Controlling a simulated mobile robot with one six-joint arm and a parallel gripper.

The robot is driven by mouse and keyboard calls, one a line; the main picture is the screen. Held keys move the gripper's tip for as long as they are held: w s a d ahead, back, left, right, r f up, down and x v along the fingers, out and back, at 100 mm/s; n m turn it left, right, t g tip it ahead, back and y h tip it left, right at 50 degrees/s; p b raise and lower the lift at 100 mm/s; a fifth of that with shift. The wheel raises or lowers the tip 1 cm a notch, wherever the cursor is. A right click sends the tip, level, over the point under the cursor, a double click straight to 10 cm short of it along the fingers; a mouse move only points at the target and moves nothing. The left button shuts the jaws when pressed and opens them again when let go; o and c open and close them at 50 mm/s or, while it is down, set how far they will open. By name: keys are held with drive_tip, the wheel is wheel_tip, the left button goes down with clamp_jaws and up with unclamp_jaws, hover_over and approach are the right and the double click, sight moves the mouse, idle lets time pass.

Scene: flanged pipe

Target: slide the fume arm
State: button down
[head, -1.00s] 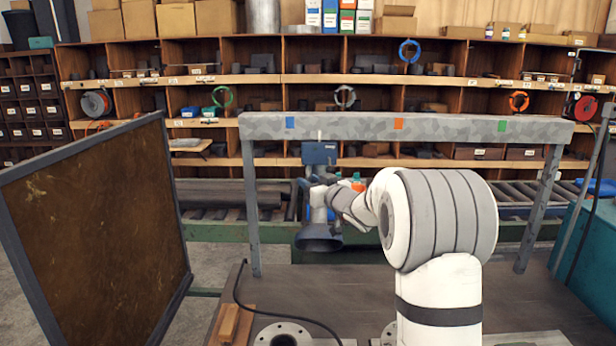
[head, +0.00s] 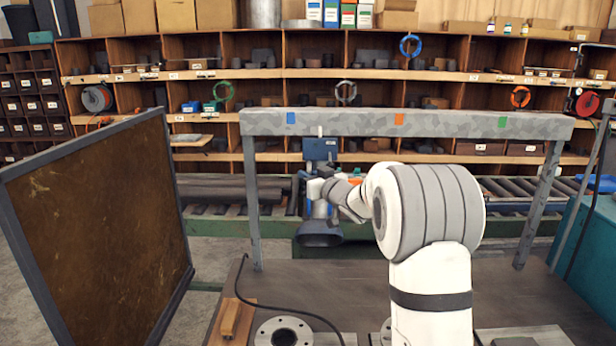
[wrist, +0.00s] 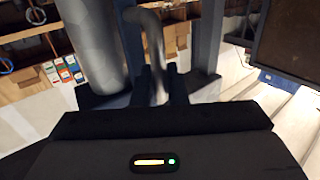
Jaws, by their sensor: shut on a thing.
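The fume arm hangs from a mottled grey overhead rail (head: 450,124) by a blue carriage box (head: 320,149). The box sits between the rail's blue mark (head: 291,118) and orange mark (head: 399,119), nearer the blue. Below it hangs a dark hood (head: 320,234), above the bench. My gripper (head: 320,190) is at the pipe between box and hood, mostly hidden by my arm. In the wrist view, the grey duct (wrist: 92,45) stands left of a thin bent handle (wrist: 156,50). The handle runs down between my dark fingers, which are shut on it.
A green mark (head: 503,122) is farther right on the rail. A brown framed screen (head: 95,230) stands at the left. A flange (head: 283,332) and a black cable (head: 240,290) are on the bench (head: 340,280). Rail posts (head: 251,205) stand at both ends.

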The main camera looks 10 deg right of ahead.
drive_tip(key=w+a+b, duration=0.1)
drive_tip(key=a+b, duration=0.1)
drive_tip(key=a, duration=0.6)
drive_tip(key=shift+w, duration=0.25)
drive_tip(key=c, duration=1.5)
unclamp_jaws()
drive_tip(key=shift+c, duration=0.2)
drive_tip(key=b+v, duration=0.2)
drive_tip(key=v, duration=0.5)
drive_tip(key=shift+s+d, duration=0.2)
drive_tip(key=shift+s, duration=0.2)
